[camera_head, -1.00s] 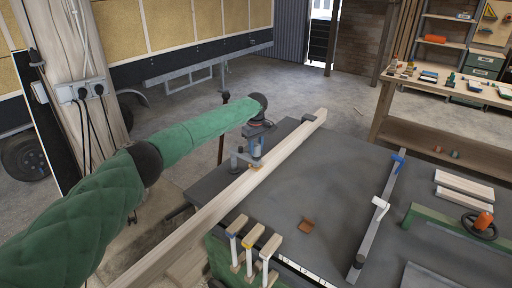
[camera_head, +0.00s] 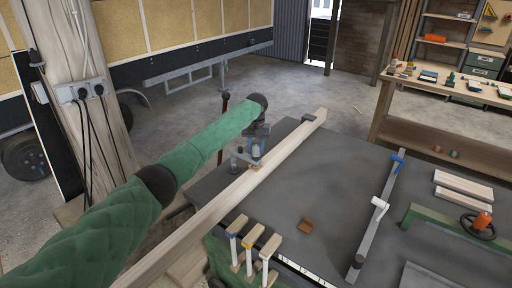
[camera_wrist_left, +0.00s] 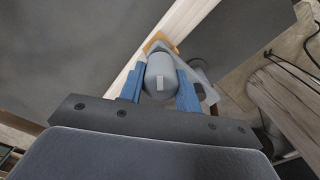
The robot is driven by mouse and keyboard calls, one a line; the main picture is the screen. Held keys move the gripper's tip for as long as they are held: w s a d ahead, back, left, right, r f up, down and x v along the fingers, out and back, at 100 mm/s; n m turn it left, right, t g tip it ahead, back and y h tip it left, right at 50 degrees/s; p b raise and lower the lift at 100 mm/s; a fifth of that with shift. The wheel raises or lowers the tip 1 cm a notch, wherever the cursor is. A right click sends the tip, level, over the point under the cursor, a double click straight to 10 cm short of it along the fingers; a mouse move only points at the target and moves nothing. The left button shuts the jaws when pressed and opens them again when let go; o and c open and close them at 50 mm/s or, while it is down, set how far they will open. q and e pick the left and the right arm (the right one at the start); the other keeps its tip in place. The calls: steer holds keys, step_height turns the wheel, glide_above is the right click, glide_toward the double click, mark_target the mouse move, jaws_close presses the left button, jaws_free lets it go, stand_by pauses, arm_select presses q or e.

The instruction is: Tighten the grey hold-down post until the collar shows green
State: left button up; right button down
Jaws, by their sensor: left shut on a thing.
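The grey hold-down post (camera_wrist_left: 160,72) shows in the left wrist view as a rounded grey knob between my blue fingers. My left gripper (camera_wrist_left: 157,84) is shut on it, one finger on each side. In the head view my left gripper (camera_head: 256,149) points down at the post beside the long pale beam. An orange-yellow piece (camera_wrist_left: 157,41) shows just beyond the knob, against the beam. No green shows on the post; the collar cannot be made out clearly. My right gripper is not in view.
The long pale beam (camera_head: 212,207) crosses the dark bench top (camera_head: 345,185) diagonally. Several upright clamps (camera_head: 250,250) stand at its near edge. A timber pillar with sockets stands left of my arm.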

arm_select(q)
steer(key=m, duration=0.4)
steer(key=shift+m, duration=0.3)
steer(key=m, duration=0.3)
steer(key=shift+m, duration=0.4)
steer(key=m, duration=0.3)
steer(key=shift+r+m, duration=0.1)
steer(key=shift+m, duration=0.2)
steer(key=m, duration=0.2)
steer(key=shift+m, duration=0.4)
steer(key=m, duration=0.2)
steer(key=shift+m, duration=0.3)
steer(key=m+b, duration=0.1)
steer(key=m, duration=0.3)
steer(key=shift+m, duration=1.5)
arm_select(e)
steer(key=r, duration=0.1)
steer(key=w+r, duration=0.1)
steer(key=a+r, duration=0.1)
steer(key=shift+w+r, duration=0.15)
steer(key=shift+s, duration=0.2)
